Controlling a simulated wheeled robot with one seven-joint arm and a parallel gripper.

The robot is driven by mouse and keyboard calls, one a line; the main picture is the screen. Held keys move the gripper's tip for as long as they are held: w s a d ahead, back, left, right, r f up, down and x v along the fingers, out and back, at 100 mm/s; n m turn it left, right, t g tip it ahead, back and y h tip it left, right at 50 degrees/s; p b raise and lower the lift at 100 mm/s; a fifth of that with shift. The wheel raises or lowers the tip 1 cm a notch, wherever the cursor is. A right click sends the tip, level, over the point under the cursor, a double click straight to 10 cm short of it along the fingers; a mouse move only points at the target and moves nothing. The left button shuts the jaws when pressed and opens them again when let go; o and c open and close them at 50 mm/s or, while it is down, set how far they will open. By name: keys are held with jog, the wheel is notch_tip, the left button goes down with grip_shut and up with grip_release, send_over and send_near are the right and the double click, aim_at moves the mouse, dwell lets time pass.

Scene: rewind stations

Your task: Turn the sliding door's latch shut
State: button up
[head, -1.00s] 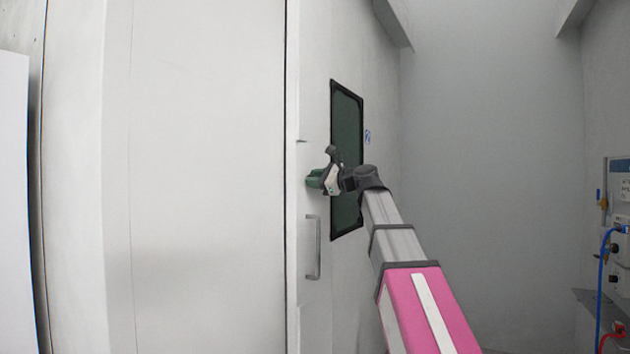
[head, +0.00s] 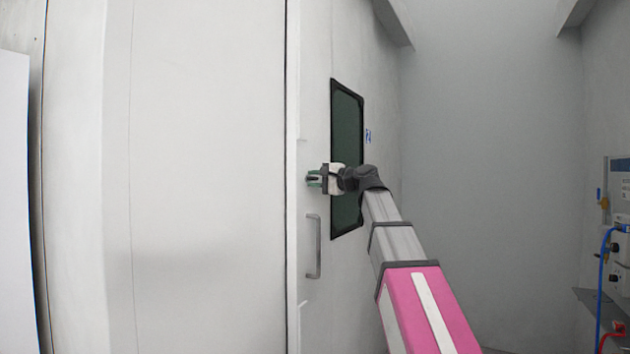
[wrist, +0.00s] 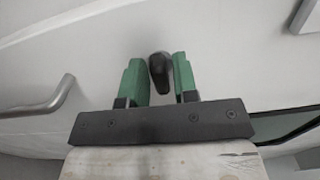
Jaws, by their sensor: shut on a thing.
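The sliding door (head: 315,110) is a pale panel with a dark window and a bar handle. The latch (wrist: 158,72) shows in the wrist view as a dark rounded lever between the two green fingers. My gripper (head: 314,179) is at the door's left edge, above the handle, shut on the latch. In the wrist view the right finger lies close against the lever, and a narrow gap shows on the left. In the head view the gripper hides the latch, so its angle cannot be told there.
The grey bar handle (head: 314,247) is just below my gripper; it also shows at the left of the wrist view (wrist: 40,98). The dark window (head: 347,120) lies to the right. Equipment with blue and red hoses (head: 602,270) stands at the far right.

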jog(key=shift+n, duration=0.4)
jog(key=o, duration=0.7)
jog(key=v, duration=1.1)
